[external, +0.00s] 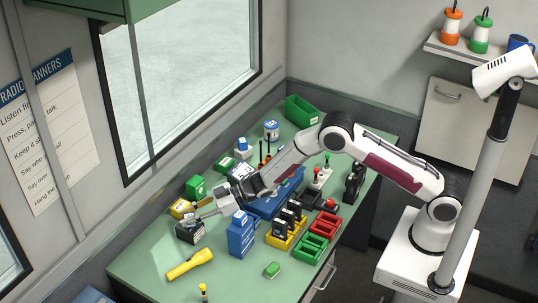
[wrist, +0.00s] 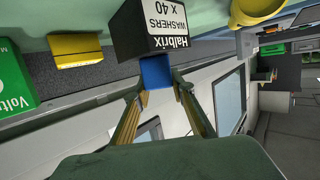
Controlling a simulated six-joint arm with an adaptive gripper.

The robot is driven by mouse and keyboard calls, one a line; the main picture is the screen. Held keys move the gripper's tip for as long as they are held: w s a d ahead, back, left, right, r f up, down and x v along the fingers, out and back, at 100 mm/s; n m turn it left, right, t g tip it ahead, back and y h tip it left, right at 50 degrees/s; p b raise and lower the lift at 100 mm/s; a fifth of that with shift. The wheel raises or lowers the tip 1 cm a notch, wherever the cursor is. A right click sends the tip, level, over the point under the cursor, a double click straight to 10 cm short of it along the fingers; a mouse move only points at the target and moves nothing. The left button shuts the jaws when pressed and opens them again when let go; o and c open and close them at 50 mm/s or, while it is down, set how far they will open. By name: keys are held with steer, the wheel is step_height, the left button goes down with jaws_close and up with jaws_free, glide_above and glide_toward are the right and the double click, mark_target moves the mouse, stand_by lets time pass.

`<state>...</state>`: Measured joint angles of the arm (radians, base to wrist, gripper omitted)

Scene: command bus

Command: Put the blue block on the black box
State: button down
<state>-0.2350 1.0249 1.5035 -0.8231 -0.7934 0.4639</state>
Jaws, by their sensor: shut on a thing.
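The black box (external: 190,234) stands near the left end of the green bench. My gripper (external: 200,213) is over the bench close to the black box. In the wrist view my gripper (wrist: 160,88) is shut on the small blue block (wrist: 157,72), which sits between its fingertips. The block appears right against the edge of the black box in that view; I cannot tell whether they touch. I cannot make out the block in the external view.
A yellow box (external: 181,208) and a green box (external: 195,187) stand behind the black box. A tall blue box (external: 241,236) stands to its right, and a yellow flashlight (external: 190,264) lies in front. Coloured bins (external: 312,246) crowd the bench's right. Bare bench shows around the flashlight.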

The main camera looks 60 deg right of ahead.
steer(key=c, duration=1.5)
jaws_free()
steer(key=shift+s+d+r, duration=0.1)
steer(key=shift+v, duration=5.85)
steer(key=shift+d+r, duration=0.1)
